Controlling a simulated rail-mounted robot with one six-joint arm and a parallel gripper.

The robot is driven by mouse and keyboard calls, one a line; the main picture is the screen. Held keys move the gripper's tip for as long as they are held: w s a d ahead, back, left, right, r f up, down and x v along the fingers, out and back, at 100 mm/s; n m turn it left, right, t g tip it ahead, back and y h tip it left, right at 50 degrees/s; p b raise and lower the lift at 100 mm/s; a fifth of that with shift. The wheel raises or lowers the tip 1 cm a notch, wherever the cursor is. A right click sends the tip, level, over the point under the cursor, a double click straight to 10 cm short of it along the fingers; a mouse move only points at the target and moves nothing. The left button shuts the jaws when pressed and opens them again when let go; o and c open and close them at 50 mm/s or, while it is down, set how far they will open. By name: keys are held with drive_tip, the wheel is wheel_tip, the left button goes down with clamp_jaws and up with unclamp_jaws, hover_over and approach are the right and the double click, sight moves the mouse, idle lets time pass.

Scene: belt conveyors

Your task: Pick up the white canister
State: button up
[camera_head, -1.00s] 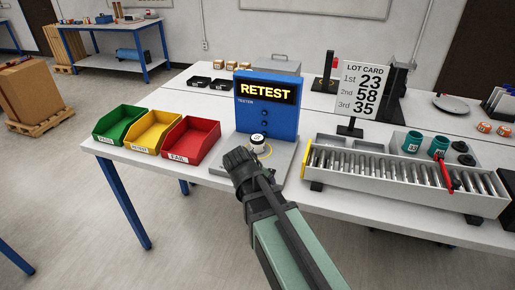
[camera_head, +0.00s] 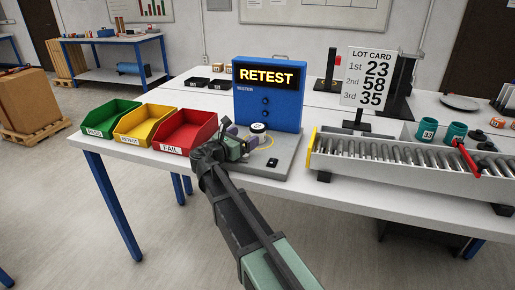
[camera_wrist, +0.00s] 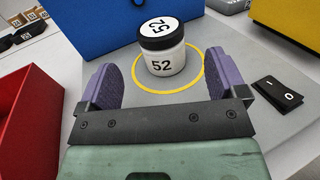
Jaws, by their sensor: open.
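The white canister (camera_wrist: 163,60) has a black lid with a white top label and the number 52 on its side. It stands upright inside a yellow ring on the grey base plate of the blue tester. In the head view the canister (camera_head: 258,128) shows in front of the tester, whose screen reads RETEST. My gripper (camera_wrist: 160,84) is open, its purple-padded fingers on the left and right with the canister slightly ahead between them. In the head view my gripper (camera_head: 240,140) is low over the base plate, beside the canister.
The red FAIL bin (camera_head: 186,132) is close to the left of my gripper, with yellow RETEST (camera_head: 145,125) and green PASS (camera_head: 107,120) bins beyond. The blue tester (camera_head: 290,100) stands right behind the canister. A black switch (camera_wrist: 278,93) is to its right. A roller conveyor (camera_head: 400,165) lies further right.

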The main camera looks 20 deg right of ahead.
sight(252, 130)
drive_tip(key=shift+w+d+r, duration=0.25)
drive_tip(key=shift+d+r, duration=0.05)
drive_tip(key=shift+d, duration=0.2)
drive_tip(key=x, duration=0.6)
drive_tip(key=shift+w+d, duration=0.1)
drive_tip(key=shift+d, duration=0.1)
drive_tip(key=c, duration=1.2)
drive_tip(key=shift+o, duration=0.2)
drive_tip(key=shift+p, duration=0.35)
wheel_tip(252, 130, up, 20)
drive_tip(key=p, duration=1.9)
drive_tip(key=shift+p, duration=0.4)
